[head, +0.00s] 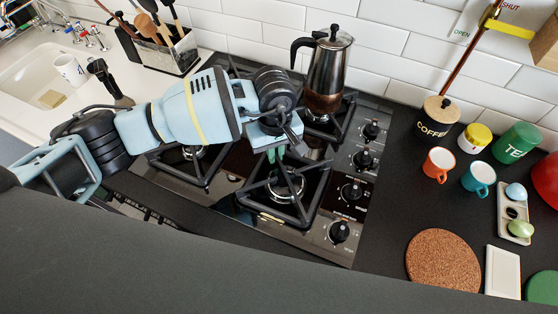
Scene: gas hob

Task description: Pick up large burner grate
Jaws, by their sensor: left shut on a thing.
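The large burner grate (317,197) is black and square, over the front right burner of the gas hob (330,248). My left gripper (275,154) comes in from the left and points down at the back edge of this grate. Its green fingertips are shut on the grate's back bar; my wrist hides part of the grip. The grate looks level and close to the hob, and I cannot tell whether it is raised. My right gripper is not in view.
A steel coffee pot (328,70) stands on the back right grate, close to my left wrist. Control knobs (351,191) line the hob's right side. Mugs (438,164), canisters (437,115) and a cork mat (442,265) occupy the right counter. A utensil holder (168,52) stands at back left.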

